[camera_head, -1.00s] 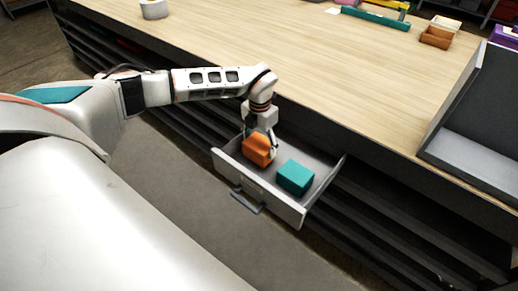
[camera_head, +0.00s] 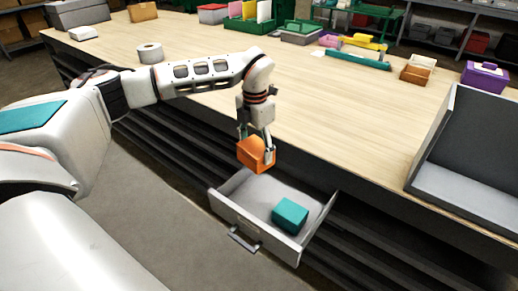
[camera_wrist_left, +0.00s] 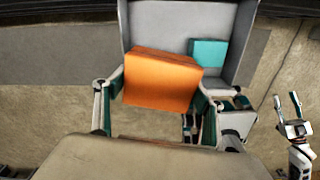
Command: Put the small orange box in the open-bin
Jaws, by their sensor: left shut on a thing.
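The small orange box (camera_head: 255,154) is held in my left gripper (camera_head: 256,148), which is shut on it just above the back left of the open drawer. In the left wrist view the orange box (camera_wrist_left: 160,80) sits between the fingers, slightly tilted. A grey open-topped bin (camera_head: 470,190), which looks like the open-bin, stands on the table at the right, well apart from the gripper. My right gripper (camera_wrist_left: 289,112) shows only at the right edge of the left wrist view, its fingers apart and empty.
The pulled-out grey drawer (camera_head: 245,221) holds a teal box (camera_head: 290,215). The wooden table (camera_head: 320,110) is clear between the arm and the bin.

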